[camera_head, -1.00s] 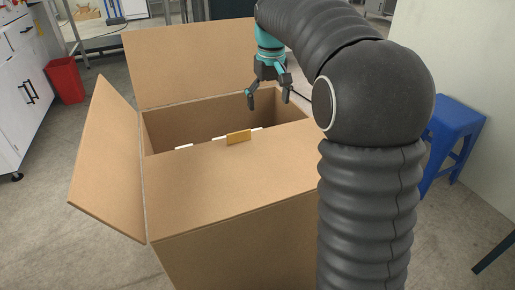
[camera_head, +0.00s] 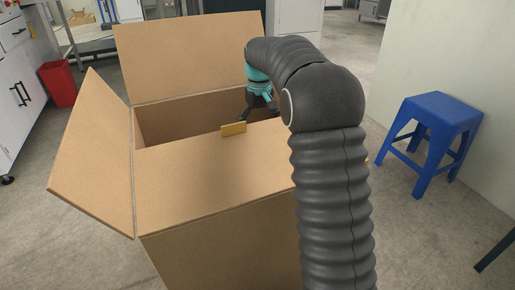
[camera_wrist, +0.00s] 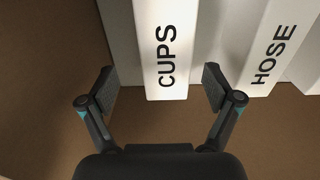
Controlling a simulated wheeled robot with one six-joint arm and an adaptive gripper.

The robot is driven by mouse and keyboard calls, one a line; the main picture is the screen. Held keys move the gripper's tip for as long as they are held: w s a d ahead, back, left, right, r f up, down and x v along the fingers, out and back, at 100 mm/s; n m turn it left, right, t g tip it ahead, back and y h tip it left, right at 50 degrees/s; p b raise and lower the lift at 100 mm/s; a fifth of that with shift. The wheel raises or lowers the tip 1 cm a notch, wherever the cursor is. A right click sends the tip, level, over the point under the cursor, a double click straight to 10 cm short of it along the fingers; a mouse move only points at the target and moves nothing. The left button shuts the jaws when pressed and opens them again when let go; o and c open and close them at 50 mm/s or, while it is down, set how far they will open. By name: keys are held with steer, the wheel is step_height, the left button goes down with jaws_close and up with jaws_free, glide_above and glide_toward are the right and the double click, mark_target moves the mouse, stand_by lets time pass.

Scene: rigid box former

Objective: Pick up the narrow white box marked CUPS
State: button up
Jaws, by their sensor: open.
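The narrow white box marked CUPS (camera_wrist: 165,55) shows upper middle in the wrist view, its lettered face towards the camera. My gripper (camera_wrist: 160,85) is open, with one finger to the left of the box's near end and one to the right. No touch between fingers and box can be made out. In the head view my gripper (camera_head: 256,116) reaches down into the large open cardboard box (camera_head: 215,185), and the front flap and wall hide the CUPS box.
A white box marked HOSE (camera_wrist: 275,45) stands just right of the CUPS box, with a gap between. A yellow-brown piece (camera_head: 233,129) shows above the front flap's edge. A blue stool (camera_head: 435,125) and a red bin (camera_head: 58,83) stand on the floor.

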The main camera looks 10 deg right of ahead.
steer(key=shift+s+a+f+b, duration=0.2)
steer(key=shift+f+b, duration=0.2)
steer(key=shift+f, duration=1)
steer(key=shift+s+a+f+b, duration=0.15)
steer(key=shift+f+b, duration=0.25)
steer(key=shift+f, duration=0.95)
steer(key=shift+w, duration=0.1)
steer(key=c, duration=1.3)
steer(key=shift+c, duration=0.6)
steer(key=shift+r, duration=0.15)
